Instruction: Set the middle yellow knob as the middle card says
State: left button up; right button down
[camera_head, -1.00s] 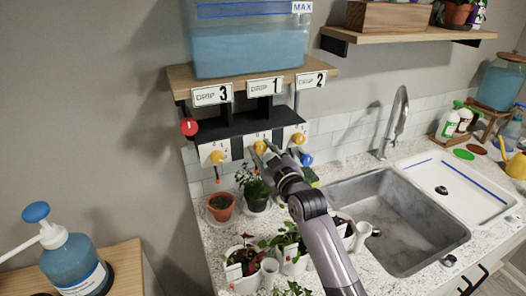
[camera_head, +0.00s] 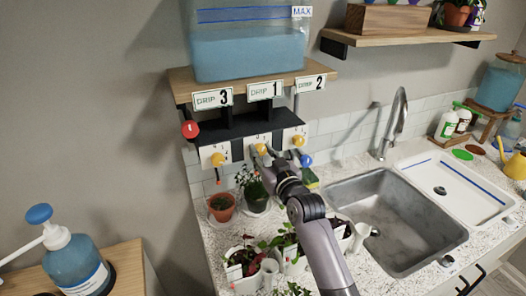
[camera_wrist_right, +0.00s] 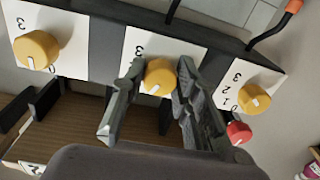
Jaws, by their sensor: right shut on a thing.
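The middle yellow knob (camera_head: 260,149) sits on the middle white dial plate under the tank shelf. The middle card (camera_head: 264,90) above it reads DRIP 1. My right gripper (camera_head: 263,153) is at this knob. In the right wrist view the two fingers (camera_wrist_right: 159,84) stand on either side of the middle knob (camera_wrist_right: 160,75) and are shut on it. The knob's white mark points down and slightly left there. A 3 shows on its plate; the fingers hide the other digits. My left gripper is out of view.
Yellow knobs sit on both sides, under the DRIP 3 card (camera_head: 213,98) and the DRIP 2 card (camera_head: 310,83). A red knob (camera_head: 190,130) is at the left end, and a blue ball (camera_head: 306,160) hangs at right. Potted plants (camera_head: 221,207) stand below, left of the sink (camera_head: 400,219).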

jog(key=shift+m+p, duration=0.3)
jog(key=shift+m, duration=1.1)
jog(key=c, duration=1.2)
grip_release()
jog(key=shift+a, duration=0.1)
jog(key=shift+c, duration=0.2)
jog(key=v, duration=1.2)
